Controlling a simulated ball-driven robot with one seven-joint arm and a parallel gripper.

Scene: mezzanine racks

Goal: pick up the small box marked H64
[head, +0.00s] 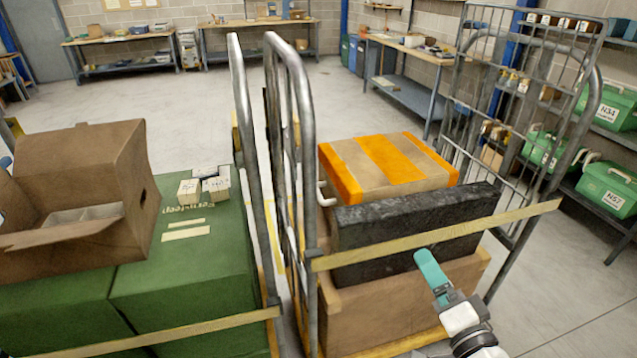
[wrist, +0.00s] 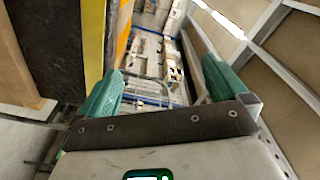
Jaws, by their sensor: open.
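A cluster of small cream boxes (head: 190,192) sits on top of the big green box (head: 185,265) in the left cage trolley. They carry dark marks too small to read, so I cannot tell which one is H64. My gripper (head: 432,270) is at the lower right in the head view, in front of the right trolley, well apart from the small boxes. In the wrist view its two green fingers stand wide apart with nothing between them (wrist: 160,88). No small box that I can identify shows in the wrist view.
A brown open carton (head: 95,165) stands left of the small boxes. The right trolley holds a black slab (head: 400,240) and an orange-striped box (head: 375,165). Green cases (head: 607,188) fill a right rack.

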